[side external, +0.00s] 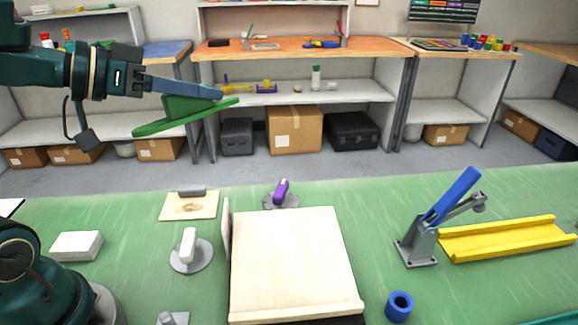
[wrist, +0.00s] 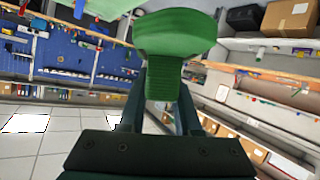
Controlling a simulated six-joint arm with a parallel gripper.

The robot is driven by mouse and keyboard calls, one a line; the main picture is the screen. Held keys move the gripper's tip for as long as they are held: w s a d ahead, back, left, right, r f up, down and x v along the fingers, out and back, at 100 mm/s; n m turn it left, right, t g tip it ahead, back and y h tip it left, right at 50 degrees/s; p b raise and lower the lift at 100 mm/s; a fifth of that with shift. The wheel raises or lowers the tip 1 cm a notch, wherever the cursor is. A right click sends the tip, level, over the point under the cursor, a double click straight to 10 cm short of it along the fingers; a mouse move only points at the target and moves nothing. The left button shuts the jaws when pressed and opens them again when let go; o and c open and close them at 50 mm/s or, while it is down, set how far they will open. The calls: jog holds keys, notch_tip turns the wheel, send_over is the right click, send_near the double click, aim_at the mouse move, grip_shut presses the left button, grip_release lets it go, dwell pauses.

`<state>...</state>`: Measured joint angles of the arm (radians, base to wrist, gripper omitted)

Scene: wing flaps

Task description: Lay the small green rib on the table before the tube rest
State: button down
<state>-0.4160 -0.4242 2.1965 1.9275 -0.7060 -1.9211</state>
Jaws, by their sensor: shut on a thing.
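My gripper (side external: 212,92) is raised well above the green table (side external: 390,200) at the upper left of the side view. It is shut on a green rib (side external: 182,124), which has a long flat strip and a block-like web between my fingers. The rib hangs tilted, clear of everything. In the wrist view the rib (wrist: 175,38) shows its rounded green end beyond my fingers, with a ridged stem between them. A yellow open channel (side external: 505,241), which looks like the tube rest, lies on the right of the table. It is empty.
A grey clamp with a blue lever (side external: 455,197) stands left of the channel. A pale wooden board (side external: 292,262) fills the middle. A white-handled disc (side external: 190,250) and purple-handled disc (side external: 281,195) stand near it.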

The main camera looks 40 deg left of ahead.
jog(key=shift+m, duration=0.5)
jog(key=w+r, duration=0.2)
jog(key=r, duration=0.1)
jog(key=shift+w+a+r, duration=0.15)
jog(key=shift+w+r, duration=0.05)
jog(key=shift+w, duration=0.15)
jog(key=w+d+f+m+g+h, duration=0.25)
jog(key=w+d, duration=0.35)
jog(key=d, duration=0.3)
jog(key=w+d+f+m+g+h, duration=0.1)
jog(key=w+d+m+h, duration=0.25)
jog(key=w+d, duration=0.4)
jog(key=s+d+f+m+g, duration=0.1)
jog(key=s+d+f+m, duration=0.1)
jog(key=d+f, duration=0.5)
jog(key=s+d+f+m+g+h, duration=0.1)
jog(key=s+d+f, duration=0.4)
jog(key=d, duration=0.8)
jog(key=s+d+f+m+g+h, duration=0.1)
jog(key=s+d+f, duration=0.3)
jog(key=d+f, duration=0.4)
jog(key=shift+d+f+m+g, duration=0.2)
jog(key=shift+d+m+g, duration=0.2)
jog(key=shift+d, duration=0.1)
jog(key=shift+d+f+m+g, duration=0.15)
jog(key=shift+d+m+g, duration=0.2)
jog(key=shift+d+m, duration=0.1)
jog(key=shift+d+f, duration=0.1)
jog(key=shift+d, duration=0.15)
jog(key=shift+f, duration=2.05)
